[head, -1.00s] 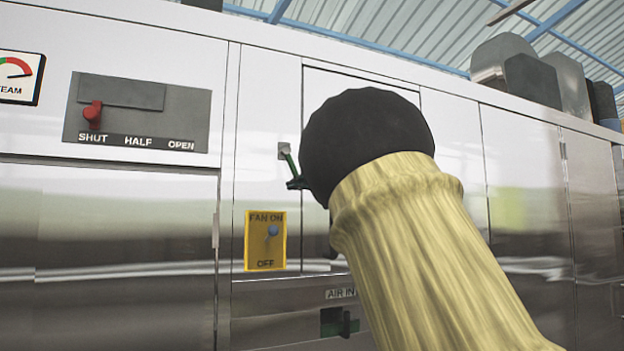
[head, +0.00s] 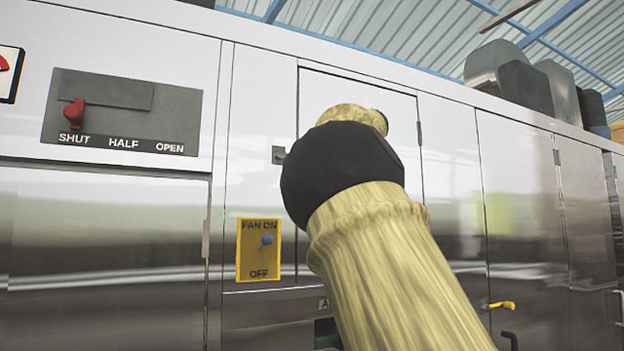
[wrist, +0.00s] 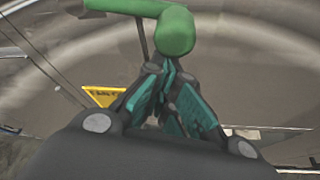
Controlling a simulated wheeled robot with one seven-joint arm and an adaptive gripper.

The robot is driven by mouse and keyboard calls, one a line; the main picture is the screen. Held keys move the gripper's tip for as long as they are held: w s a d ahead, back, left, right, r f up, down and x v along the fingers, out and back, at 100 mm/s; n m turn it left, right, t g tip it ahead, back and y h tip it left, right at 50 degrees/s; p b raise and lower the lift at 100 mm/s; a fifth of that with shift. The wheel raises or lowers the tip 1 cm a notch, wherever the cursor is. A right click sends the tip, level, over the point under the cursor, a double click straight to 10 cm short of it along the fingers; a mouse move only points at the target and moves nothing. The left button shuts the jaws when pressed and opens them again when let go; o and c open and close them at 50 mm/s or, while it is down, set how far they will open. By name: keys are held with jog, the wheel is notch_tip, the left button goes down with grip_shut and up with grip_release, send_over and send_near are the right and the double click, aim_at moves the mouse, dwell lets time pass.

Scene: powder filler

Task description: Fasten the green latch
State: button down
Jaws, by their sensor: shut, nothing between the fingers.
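The green latch (wrist: 176,32) shows at the top of the wrist view as a rounded green handle end with a green bar reaching left and a thin dark rod below. My gripper (wrist: 168,72) is shut and empty, its teal-padded fingertips just below the rounded green end. I cannot tell whether they touch it. A small grey bracket (head: 278,155) shows at the left edge of the door panel (head: 330,92), which looks flush with the cabinet front.
The yellow fan switch plate (head: 259,250) sits left of my arm, below the bracket, and also shows in the wrist view (wrist: 103,95). A grey panel with a red lever (head: 74,114) is farther left. A yellow handle (head: 502,305) is at the lower right.

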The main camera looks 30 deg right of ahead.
jog(key=r+n, duration=0.1)
jog(key=d+r+h, duration=0.1)
jog(key=shift+s+d+r+n+p, duration=0.1)
jog(key=shift+r+n+p, duration=0.2)
jog(key=shift+r+n, duration=0.1)
jog(key=shift+r, duration=0.2)
jog(key=shift+f, duration=0.1)
notch_tip(320, 180, down, 5)
jog(key=b, duration=0.4)
jog(key=b+v, duration=0.3)
jog(key=v, duration=0.7)
jog(key=shift+a+r, duration=0.2)
jog(key=shift+a, duration=0.15)
